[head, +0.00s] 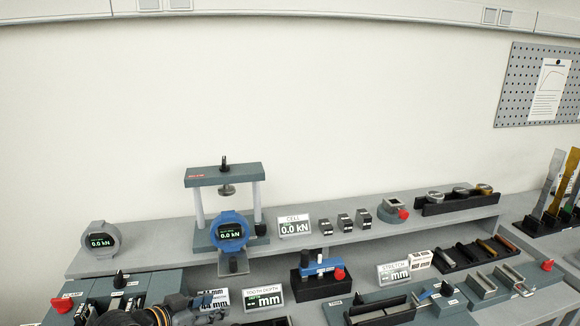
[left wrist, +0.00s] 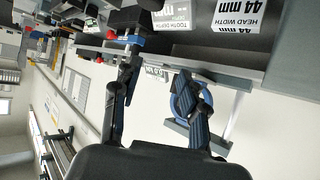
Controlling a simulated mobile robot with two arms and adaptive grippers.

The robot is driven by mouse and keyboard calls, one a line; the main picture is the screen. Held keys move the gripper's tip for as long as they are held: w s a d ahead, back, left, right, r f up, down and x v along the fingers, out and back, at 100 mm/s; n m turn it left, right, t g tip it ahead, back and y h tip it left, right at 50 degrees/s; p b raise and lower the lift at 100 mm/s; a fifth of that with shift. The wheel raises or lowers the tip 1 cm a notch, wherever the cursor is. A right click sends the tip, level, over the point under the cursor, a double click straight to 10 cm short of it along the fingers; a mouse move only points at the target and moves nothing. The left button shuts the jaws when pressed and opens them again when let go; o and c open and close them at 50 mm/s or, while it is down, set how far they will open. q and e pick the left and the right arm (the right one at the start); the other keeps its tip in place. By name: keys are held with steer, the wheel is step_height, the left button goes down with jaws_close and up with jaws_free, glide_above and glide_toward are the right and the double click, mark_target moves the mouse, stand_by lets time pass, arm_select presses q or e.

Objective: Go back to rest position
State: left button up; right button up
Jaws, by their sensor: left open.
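My left gripper (head: 190,308) shows only partly at the bottom edge of the head view, in front of the lower bench level. In the left wrist view my left gripper (left wrist: 160,90) has its two dark fingers spread apart, with nothing held between them. The blue round gauge (left wrist: 178,100) of the test stand shows behind one finger there, apart from it as far as I can tell. In the head view the blue gauge (head: 230,230) reads 0.0 kN. My right gripper is in neither view.
The grey test stand (head: 223,173) rises on the raised shelf, with a grey gauge (head: 101,240) to its left. Label displays (head: 264,298), a blue-and-black fixture (head: 318,275) and trays of parts (head: 470,252) crowd the bench.

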arm_select(q)
steer(key=s+d+f+g+y, duration=0.1)
steer(key=s+d+f, duration=0.1)
steer(key=s+f, duration=0.4)
steer(key=s+d+f+g+y, duration=0.1)
steer(key=s+d+f+g, duration=0.2)
steer(key=s, duration=0.5)
steer(key=s+a+f+n+g+y, duration=0.1)
steer(key=s+a+f+n+y, duration=0.15)
steer(key=s, duration=0.65)
steer(key=s+a+f+n+g+y, duration=0.2)
steer(key=s+a, duration=0.1)
steer(key=s, duration=0.5)
step_height(320, 180, down, 27)
steer(key=g+b, duration=0.1)
steer(key=b, duration=0.1)
steer(key=s+a+f+g+b, duration=0.1)
steer(key=s+a+f+b, duration=0.1)
steer(key=s+f, duration=1.6)
steer(key=shift+a+f+m, duration=0.15)
steer(key=shift+f+m, duration=0.2)
steer(key=shift+f, duration=0.1)
